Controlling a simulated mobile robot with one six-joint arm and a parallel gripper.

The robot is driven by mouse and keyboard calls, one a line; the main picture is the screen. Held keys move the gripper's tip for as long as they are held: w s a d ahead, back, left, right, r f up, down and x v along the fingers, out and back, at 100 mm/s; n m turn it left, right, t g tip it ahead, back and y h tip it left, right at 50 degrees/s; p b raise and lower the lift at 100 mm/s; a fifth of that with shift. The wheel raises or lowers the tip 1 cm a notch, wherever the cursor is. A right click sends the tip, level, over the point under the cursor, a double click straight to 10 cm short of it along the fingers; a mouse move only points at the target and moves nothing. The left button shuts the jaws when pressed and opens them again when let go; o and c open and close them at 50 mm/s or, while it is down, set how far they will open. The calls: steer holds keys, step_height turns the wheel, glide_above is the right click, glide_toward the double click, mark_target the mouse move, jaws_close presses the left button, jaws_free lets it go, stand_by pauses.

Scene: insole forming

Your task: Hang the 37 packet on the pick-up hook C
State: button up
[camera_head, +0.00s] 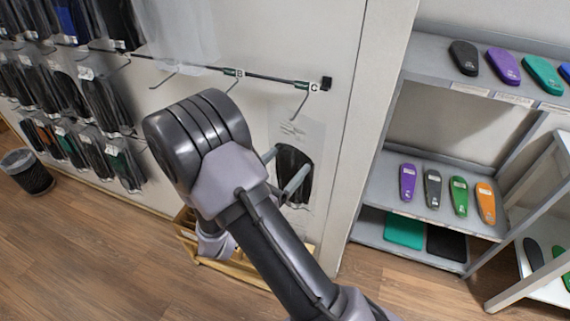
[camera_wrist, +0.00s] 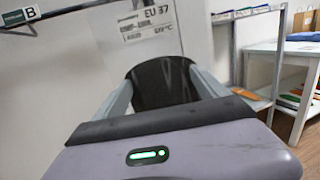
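The 37 packet (camera_head: 296,135) is a clear bag with a white header and a dark insole. It is upright in front of the pale wall panel, just below hook C (camera_head: 301,101). In the wrist view the packet (camera_wrist: 163,82) shows its "EU 37" label. My gripper (camera_head: 283,167) has one finger on each side of the dark insole and is shut on the packet by its edges. Hook C's tip is close to the header's top; whether it passes through the hole cannot be told. Hook C is not visible in the wrist view.
Hook B (camera_head: 227,83) and another hook to its left are empty on the same rail (camera_head: 262,77). Filled packet racks hang at left. A grey shelf (camera_head: 385,200) with coloured insoles stands at right. A wooden crate (camera_head: 250,276) lies below my arm.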

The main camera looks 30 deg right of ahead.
steer(key=shift+o, duration=0.6)
steer(key=shift+s+a, duration=0.1)
steer(key=shift+a, duration=0.2)
steer(key=p+v, duration=0.4)
steer(key=v, duration=1.3)
steer(key=s+d+r+m+g+y, duration=0.75)
steer(key=s+m+g, duration=0.35)
steer(key=m, duration=0.3)
steer(key=s+a+r+m+t+y, duration=0.2)
steer(key=a+r+m+t+y, duration=0.7)
steer(key=m+y, duration=0.3)
steer(key=shift+a+r+m, duration=0.35)
steer(key=shift+r+m, duration=0.15)
steer(key=shift+r, duration=0.05)
